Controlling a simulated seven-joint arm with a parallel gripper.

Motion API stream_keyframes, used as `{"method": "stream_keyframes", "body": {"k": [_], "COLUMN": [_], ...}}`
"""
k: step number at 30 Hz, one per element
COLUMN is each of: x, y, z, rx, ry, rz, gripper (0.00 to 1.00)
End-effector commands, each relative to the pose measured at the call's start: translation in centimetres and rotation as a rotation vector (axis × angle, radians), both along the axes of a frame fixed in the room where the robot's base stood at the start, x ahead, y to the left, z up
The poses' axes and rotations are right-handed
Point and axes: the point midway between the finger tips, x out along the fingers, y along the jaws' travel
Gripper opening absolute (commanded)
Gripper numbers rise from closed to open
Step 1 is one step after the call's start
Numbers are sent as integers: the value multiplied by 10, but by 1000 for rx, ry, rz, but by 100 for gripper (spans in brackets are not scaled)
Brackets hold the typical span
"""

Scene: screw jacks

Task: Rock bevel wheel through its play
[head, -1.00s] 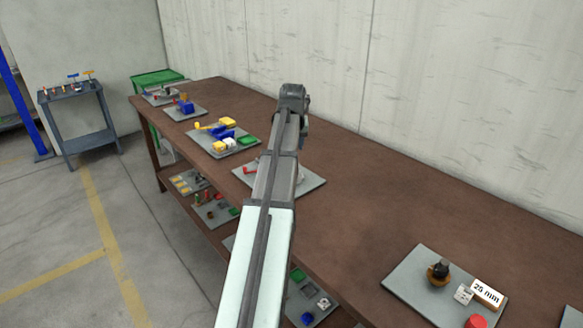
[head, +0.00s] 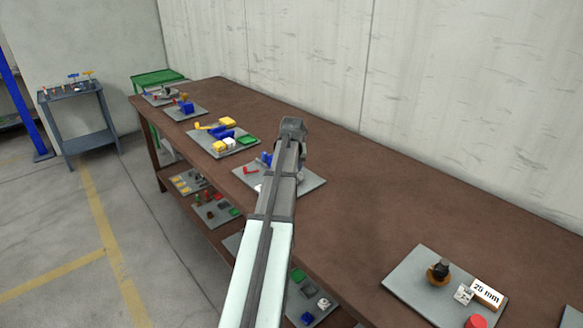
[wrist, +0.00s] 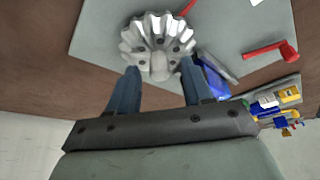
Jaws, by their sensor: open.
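The bevel wheel (wrist: 157,36), a silver-grey toothed wheel with dark bolt holes, sits on a grey plate (wrist: 100,15) in the wrist view. My gripper (wrist: 161,72) is open, its two blue-grey fingers pointing at the wheel's near edge, with the near teeth between or just beyond the tips. I cannot tell whether the fingers touch it. In the head view my arm ends above the same plate (head: 312,184) on the bench and hides the wheel.
A red crank (wrist: 272,51) and a blue part (wrist: 211,80) lie close right of the wheel. On the brown bench (head: 360,230), another plate (head: 410,283) carries a 25 mm block (head: 487,293). More plates stand farther back; bare bench lies between.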

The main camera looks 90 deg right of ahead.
Motion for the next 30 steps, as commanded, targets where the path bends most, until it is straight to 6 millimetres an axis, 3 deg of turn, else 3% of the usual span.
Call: {"method": "stream_keyframes", "body": {"k": [13,27,30], "x": [0,1,1], "y": [-3,-3,-3], "z": [-6,-6,-6], "rx": [-1,0,0], "ry": [0,0,-1], "rz": [0,0,0], "gripper": [50,5,0]}}
